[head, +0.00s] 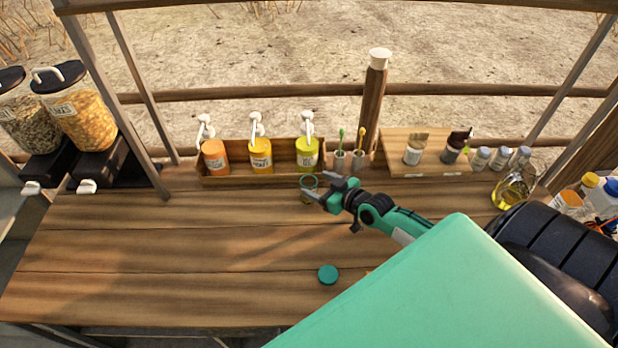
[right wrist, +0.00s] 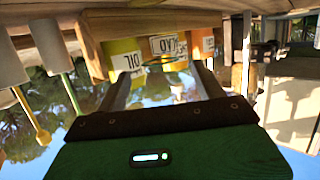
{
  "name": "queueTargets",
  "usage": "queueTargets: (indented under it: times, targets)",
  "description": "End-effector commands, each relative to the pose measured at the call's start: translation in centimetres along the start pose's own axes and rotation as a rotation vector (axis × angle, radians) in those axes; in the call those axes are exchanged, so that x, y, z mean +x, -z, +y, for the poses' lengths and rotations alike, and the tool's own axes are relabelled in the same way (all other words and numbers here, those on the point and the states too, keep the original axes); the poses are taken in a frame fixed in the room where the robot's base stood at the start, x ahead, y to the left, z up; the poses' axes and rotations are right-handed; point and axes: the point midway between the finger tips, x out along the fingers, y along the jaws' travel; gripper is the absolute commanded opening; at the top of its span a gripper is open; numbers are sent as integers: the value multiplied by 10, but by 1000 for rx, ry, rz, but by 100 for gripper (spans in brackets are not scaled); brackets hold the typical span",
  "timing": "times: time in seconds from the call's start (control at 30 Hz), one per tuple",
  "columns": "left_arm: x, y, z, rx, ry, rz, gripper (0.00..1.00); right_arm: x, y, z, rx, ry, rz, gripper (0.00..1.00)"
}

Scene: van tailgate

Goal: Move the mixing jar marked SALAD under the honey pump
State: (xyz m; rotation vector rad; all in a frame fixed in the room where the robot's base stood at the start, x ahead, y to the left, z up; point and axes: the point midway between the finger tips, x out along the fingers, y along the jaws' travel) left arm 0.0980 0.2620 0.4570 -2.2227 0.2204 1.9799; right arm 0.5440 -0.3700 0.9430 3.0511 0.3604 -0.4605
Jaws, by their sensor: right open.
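The mixing jar (head: 308,182), small and clear with a green rim, stands on the counter in front of the yellow-green pump bottle (head: 307,153) at the right of the pump rack. Its SALAD label (right wrist: 172,45) shows upside down in the right wrist view. The honey pump looks to be the middle, amber bottle (head: 261,155); its label is too small to read surely. My right gripper (head: 322,188) is open at the jar, its fingertips close to it; I cannot tell whether they touch. My left gripper is not in view.
An orange pump bottle (head: 215,157) stands at the rack's left. Cups with dippers (head: 348,160) and a shelf of small jars (head: 426,160) are to the right. A teal lid (head: 328,274) lies near the front. The counter's left part (head: 150,250) is clear.

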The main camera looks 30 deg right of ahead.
Motion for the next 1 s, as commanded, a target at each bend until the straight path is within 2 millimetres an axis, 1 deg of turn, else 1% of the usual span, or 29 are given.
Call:
queueTargets:
  times: [0.03, 0.1, 0.3, 0.5, 0.77, 0.87, 1.0]
  targets:
    - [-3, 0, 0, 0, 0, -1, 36, 8, 2, 1, 1, -1, 2, 70]
    - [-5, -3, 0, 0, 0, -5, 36, 17, 2, 0, 1, 0, 1, 70]
    - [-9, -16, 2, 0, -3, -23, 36, 37, 1, 0, 0, 0, 0, 70]
    - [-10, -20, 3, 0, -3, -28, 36, 45, 0, 0, 0, 0, 0, 70]
    - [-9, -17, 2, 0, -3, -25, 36, 46, 0, 0, 0, 0, 0, 70]
    - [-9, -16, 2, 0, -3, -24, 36, 46, 0, 0, 0, 0, 0, 52]
    - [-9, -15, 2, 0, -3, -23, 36, 46, 0, 0, 0, 0, 0, 24]
